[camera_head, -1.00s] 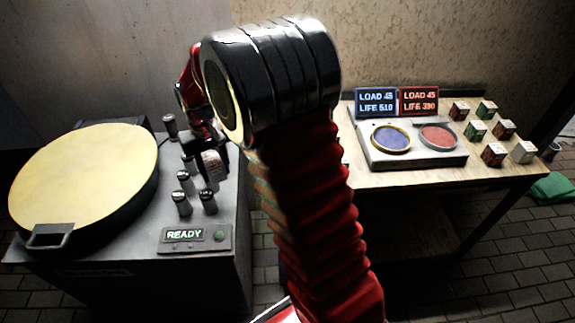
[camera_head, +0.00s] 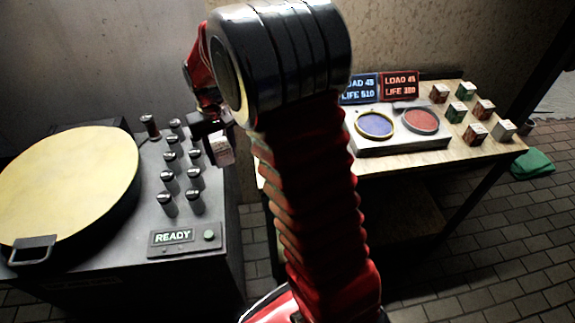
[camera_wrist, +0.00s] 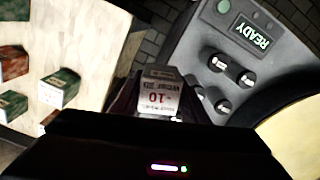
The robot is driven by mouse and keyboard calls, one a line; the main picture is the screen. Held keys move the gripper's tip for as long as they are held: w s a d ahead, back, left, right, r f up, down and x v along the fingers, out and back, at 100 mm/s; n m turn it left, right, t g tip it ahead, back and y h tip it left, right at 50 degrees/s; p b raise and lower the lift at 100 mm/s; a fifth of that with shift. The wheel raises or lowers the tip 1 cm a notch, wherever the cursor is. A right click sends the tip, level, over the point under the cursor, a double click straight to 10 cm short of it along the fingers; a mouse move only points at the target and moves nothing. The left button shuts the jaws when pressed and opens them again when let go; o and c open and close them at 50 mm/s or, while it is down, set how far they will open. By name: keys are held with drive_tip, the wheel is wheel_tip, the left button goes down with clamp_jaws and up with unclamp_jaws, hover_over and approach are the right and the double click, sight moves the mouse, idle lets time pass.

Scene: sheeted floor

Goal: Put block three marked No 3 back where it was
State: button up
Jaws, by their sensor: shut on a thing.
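My gripper (camera_head: 214,138) is shut on a pale block (camera_head: 221,152) and holds it in the air by the right side of the grey console. In the wrist view the held block (camera_wrist: 160,97) shows a white label with red print, upside down; it looks like 10, but I cannot read it surely. Several small blocks with white tops, some green-sided (camera_head: 456,112) and some red-brown (camera_head: 474,133), stand on the right of the wooden table (camera_head: 385,166). Their numbers are too small to read. My own arm hides part of the table's left side.
The console (camera_head: 125,262) carries a large yellow disc (camera_head: 65,185), several black knobs (camera_head: 167,175) and a READY display (camera_head: 172,236). A scale with a blue pan (camera_head: 375,124) and a red pan (camera_head: 421,120) stands on the table before two LOAD/LIFE signs. A green cloth (camera_head: 532,164) lies on the floor.

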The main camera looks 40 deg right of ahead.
drive_tip(key=s+d+r+m, duration=0.1)
drive_tip(key=s+d+m, duration=0.1)
drive_tip(key=d, duration=0.6)
drive_tip(key=s+d+r+m, duration=0.1)
drive_tip(key=s+d+r, duration=0.1)
drive_tip(key=s+d, duration=0.3)
drive_tip(key=d, duration=0.3)
drive_tip(key=shift+s+d+m, duration=0.15)
drive_tip(key=shift+d+m, duration=0.05)
drive_tip(key=shift+m, duration=0.2)
drive_tip(key=shift+f, duration=3.05)
drive_tip(key=shift+f, duration=1.85)
drive_tip(key=shift+f, duration=0.1)
drive_tip(key=o, duration=1.4)
